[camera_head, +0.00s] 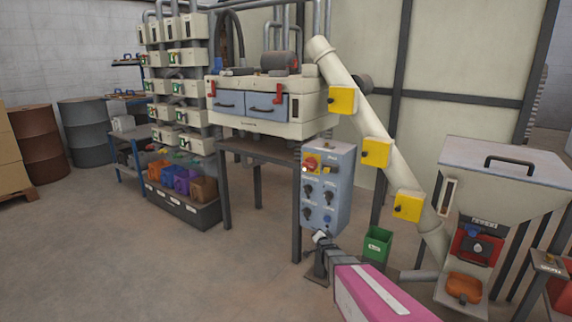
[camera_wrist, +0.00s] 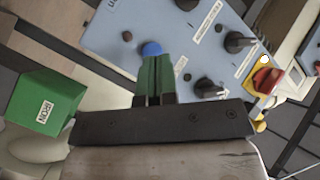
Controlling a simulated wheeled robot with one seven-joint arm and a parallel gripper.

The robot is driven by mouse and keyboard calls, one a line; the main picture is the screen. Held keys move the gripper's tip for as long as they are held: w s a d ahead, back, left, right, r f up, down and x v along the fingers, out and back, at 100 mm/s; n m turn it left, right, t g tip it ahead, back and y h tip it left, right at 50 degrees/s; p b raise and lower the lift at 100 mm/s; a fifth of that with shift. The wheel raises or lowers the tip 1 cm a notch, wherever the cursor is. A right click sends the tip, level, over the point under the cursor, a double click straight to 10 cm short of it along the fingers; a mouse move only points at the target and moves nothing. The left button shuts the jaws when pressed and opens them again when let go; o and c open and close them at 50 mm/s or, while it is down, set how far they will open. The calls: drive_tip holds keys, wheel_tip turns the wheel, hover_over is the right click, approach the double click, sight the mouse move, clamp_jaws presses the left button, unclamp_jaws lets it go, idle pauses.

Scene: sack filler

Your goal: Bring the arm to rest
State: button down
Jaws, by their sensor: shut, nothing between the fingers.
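My gripper (camera_wrist: 153,80) shows in the wrist view with its two green fingers together and nothing between them. The fingertips point at the blue button (camera_wrist: 151,49) on the blue-grey control panel (camera_wrist: 122,30). They look very close to the button; I cannot tell whether they touch it. In the head view my pink arm reaches in from the bottom, its dark end low in front of the control panel (camera_head: 343,170). The fingers are hard to make out there. The arm is stretched out toward the panel.
Beside the panel's foot is a green bin (camera_head: 377,248), also in the wrist view (camera_wrist: 45,97). A table (camera_head: 262,150) stands behind. The floor (camera_head: 150,265) at left is clear.

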drive_tip(key=s+r+n+g, duration=0.3)
drive_tip(key=s+g, duration=0.5)
drive_tip(key=s, duration=0.8)
drive_tip(key=s+r+n+g, duration=0.3)
drive_tip(key=s+n+g, duration=0.2)
drive_tip(key=s, duration=1)
drive_tip(key=g, duration=0.2)
drive_tip(key=shift+s+d+g+h, duration=0.2)
drive_tip(key=shift+s+g+h, duration=0.2)
